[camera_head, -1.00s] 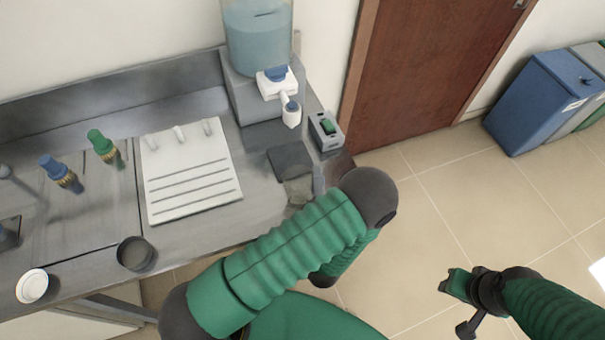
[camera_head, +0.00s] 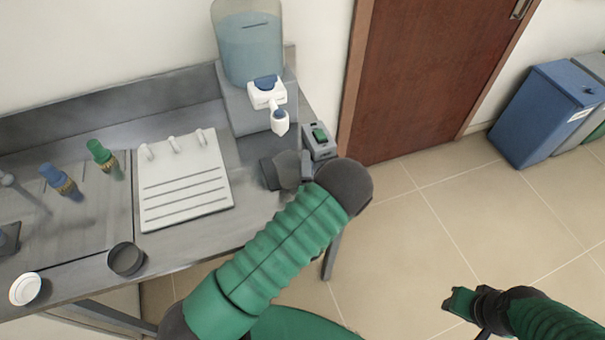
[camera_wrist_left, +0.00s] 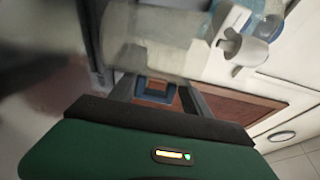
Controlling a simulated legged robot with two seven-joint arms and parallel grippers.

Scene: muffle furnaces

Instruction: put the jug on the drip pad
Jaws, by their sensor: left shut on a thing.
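The jug (camera_head: 288,168) is a small, greyish, see-through vessel at the right end of the steel counter, below the dispenser tap. The drip pad (camera_head: 268,174) is a dark flat square, partly hidden behind the jug. I cannot tell whether the jug touches the pad. My left gripper (camera_wrist_left: 157,90) is shut on the jug, which fills the upper middle of the left wrist view (camera_wrist_left: 150,45). In the head view my left arm hides most of this gripper. My right gripper (camera_head: 462,302) is away from the counter, over the floor; its jaws are unclear.
A water dispenser (camera_head: 247,45) with a white tap (camera_head: 279,121) stands just behind the jug. A grey switch box (camera_head: 320,142) is close on the right. A white ribbed board (camera_head: 183,190), a dark cup (camera_head: 126,259) and a white round dish (camera_head: 25,289) are to the left.

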